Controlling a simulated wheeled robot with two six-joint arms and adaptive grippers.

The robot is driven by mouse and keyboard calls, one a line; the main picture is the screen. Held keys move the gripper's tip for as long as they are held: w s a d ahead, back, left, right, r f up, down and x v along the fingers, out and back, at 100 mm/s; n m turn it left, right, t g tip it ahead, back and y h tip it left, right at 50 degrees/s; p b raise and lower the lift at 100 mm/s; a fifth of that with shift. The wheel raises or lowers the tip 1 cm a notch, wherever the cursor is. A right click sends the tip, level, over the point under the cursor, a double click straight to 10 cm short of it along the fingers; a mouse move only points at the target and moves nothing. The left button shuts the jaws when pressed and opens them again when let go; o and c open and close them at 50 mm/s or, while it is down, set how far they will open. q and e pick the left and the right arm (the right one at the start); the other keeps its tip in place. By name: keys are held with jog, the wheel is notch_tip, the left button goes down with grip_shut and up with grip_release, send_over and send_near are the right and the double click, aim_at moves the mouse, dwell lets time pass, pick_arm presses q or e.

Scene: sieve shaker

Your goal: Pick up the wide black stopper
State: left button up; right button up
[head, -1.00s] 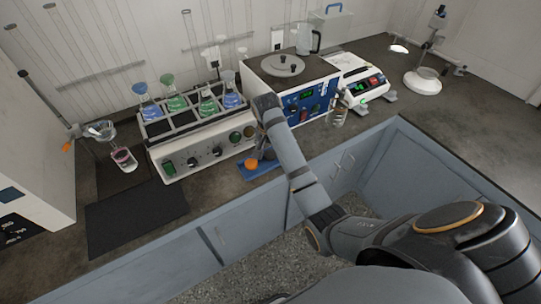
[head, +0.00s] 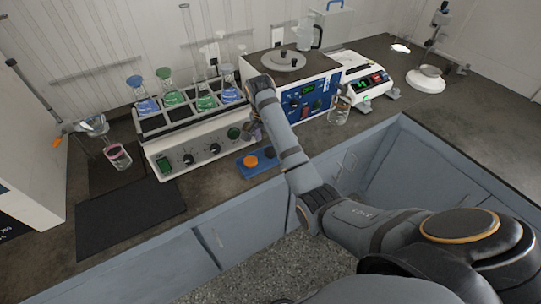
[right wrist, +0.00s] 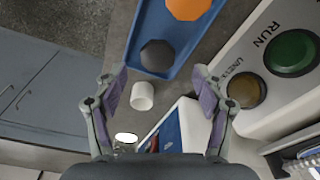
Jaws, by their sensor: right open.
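The wide black stopper (head: 270,154) sits in a shallow blue tray (head: 245,173) in front of the shaker, to the right of an orange stopper (head: 250,161). In the right wrist view the black stopper (right wrist: 157,56) shows as a dark many-sided disc in the blue tray (right wrist: 148,20), beside the orange stopper (right wrist: 188,8). My right gripper (right wrist: 162,88) is open and empty, its fingers spread apart, with the black stopper beyond the fingertips. In the head view the right gripper (head: 256,128) is partly hidden behind its wrist, above and behind the tray. My left gripper is out of view.
A small white cylinder (right wrist: 142,95) stands beside the tray, between the fingers in the wrist view. The shaker (head: 190,150) with several flasks is close on the left. A blue-fronted device (head: 310,98) and a glass bottle (head: 339,110) are on the right. A dark mat (head: 130,212) lies clear.

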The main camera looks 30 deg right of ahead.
aim_at(270, 151)
jog(key=f, duration=0.4)
jog(key=shift+d, duration=0.4)
jog(key=c, duration=1)
jog(key=shift+c, duration=0.2)
